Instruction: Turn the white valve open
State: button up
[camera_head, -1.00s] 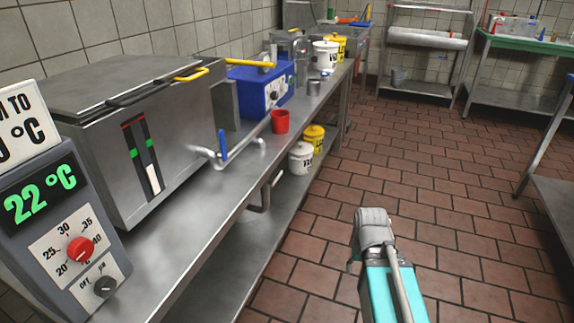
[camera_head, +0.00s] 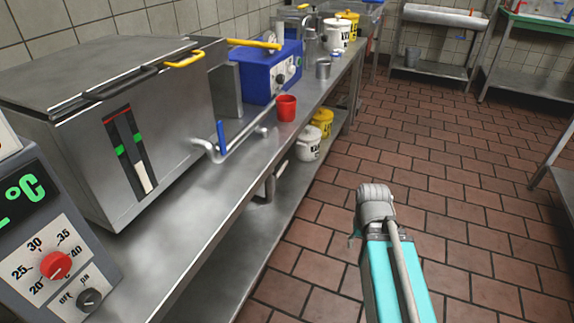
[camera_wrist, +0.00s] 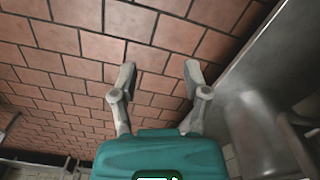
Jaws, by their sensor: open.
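In the head view, a pale, whitish handle-like piece (camera_head: 283,166) sits by a bent grey pipe (camera_head: 269,187) under the counter's front edge. It is small there, and I cannot tell its turn position. Another valve, with a blue lever (camera_head: 221,136), is on the metal tank's outlet pipe above the counter; its lever stands upright. In the wrist view my gripper (camera_wrist: 159,70) is open and empty, its two grey fingers apart over the tiled floor. No valve can be made out in the wrist view. My turquoise arm shows at the lower right of the head view, apart from the counter.
The steel counter (camera_head: 190,240) runs along the left, bearing the tank (camera_head: 75,150), a control box with a red knob (camera_head: 55,265), a blue machine (camera_head: 262,75) and a red cup (camera_head: 286,108). Buckets (camera_head: 308,143) stand on its lower shelf. The tiled floor (camera_head: 470,215) is clear.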

jog(key=m+t+y+b, duration=0.4)
jog(key=t+y+b, duration=0.2)
jog(key=y+b, duration=0.85)
send_near(285, 166)
jog(key=d+f+y+p, duration=0.2)
jog(key=d+y+p, duration=0.1)
jog(key=d, duration=0.1)
jog(key=shift+s+a+h, duration=0.1)
jog(key=shift+s+h, duration=0.15)
jog(key=x, duration=1.4)
jog(key=shift+c, duration=0.3)
grip_shut()
